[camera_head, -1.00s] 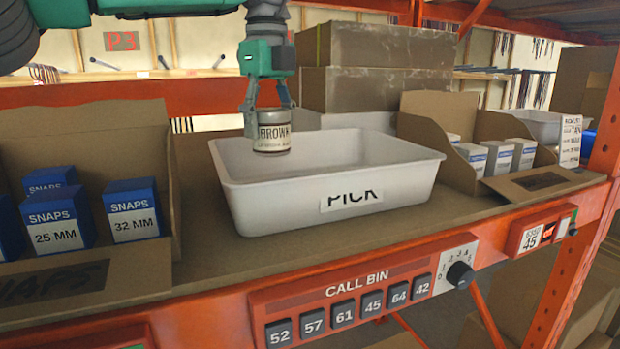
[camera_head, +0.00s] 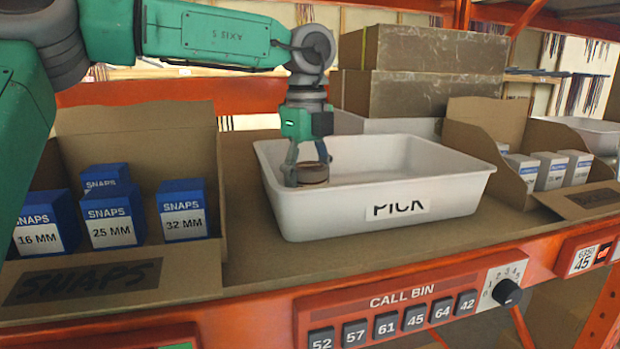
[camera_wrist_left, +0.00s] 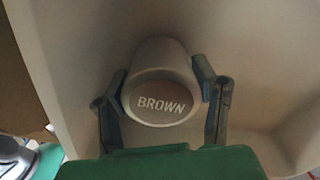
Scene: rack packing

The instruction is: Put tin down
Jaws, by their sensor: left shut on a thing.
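The tin has a brown lid marked BROWN, seen from above in the left wrist view (camera_wrist_left: 161,103). In the head view the tin (camera_head: 313,173) is inside the white PICK bin (camera_head: 440,203), near its left end, and the front wall hides its lower part. My left gripper (camera_head: 308,176) points down with its two fingers on either side of the tin, shut on it. In the left wrist view the fingers (camera_wrist_left: 163,105) flank the tin. Whether the tin touches the bin floor cannot be told. My right gripper is not in view.
A carton (camera_head: 110,276) of blue SNAPS boxes (camera_head: 110,220) stands left of the bin. An open carton (camera_head: 488,146) with small white boxes stands to the right. Large brown boxes (camera_head: 420,98) are stacked behind. The bin's right part looks empty.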

